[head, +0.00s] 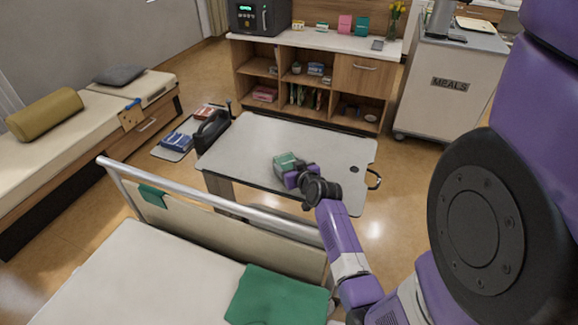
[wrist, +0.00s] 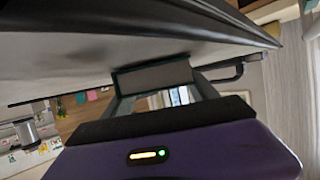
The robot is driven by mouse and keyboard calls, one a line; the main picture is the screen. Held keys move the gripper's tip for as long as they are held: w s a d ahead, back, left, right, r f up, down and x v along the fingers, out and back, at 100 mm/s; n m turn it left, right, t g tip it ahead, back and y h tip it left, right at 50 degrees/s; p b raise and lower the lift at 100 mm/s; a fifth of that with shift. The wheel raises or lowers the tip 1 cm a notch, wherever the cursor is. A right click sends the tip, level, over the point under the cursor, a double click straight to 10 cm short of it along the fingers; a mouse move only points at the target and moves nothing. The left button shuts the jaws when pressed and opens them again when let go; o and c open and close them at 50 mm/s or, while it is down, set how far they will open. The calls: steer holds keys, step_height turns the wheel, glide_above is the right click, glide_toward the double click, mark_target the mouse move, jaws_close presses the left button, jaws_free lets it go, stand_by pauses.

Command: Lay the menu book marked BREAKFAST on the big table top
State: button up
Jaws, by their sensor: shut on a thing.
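The big table top (head: 250,140) is a pale grey slab with a dark rim, in the middle of the head view. My gripper (head: 291,173) is over its right-hand part, shut on a small green-covered book (head: 284,160). In the wrist view the book (wrist: 152,76) shows end-on between my fingers, a grey-brown block with dark green covers. It overlaps the grey table surface (wrist: 60,65) there. I cannot tell whether it touches the table. No word can be read on the book, so the BREAKFAST marking is not visible.
A bed rail (head: 220,205) runs close to the table's near side. A low shelf (head: 163,154) with blue and red items and a black object (head: 211,130) are at its left. A wooden cabinet (head: 340,78) and MEALS cart (head: 450,85) stand behind. The table's left half is clear.

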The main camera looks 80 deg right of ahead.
steer(key=shift+f, duration=0.2)
steer(key=o, duration=1.6)
steer(key=shift+r, duration=0.1)
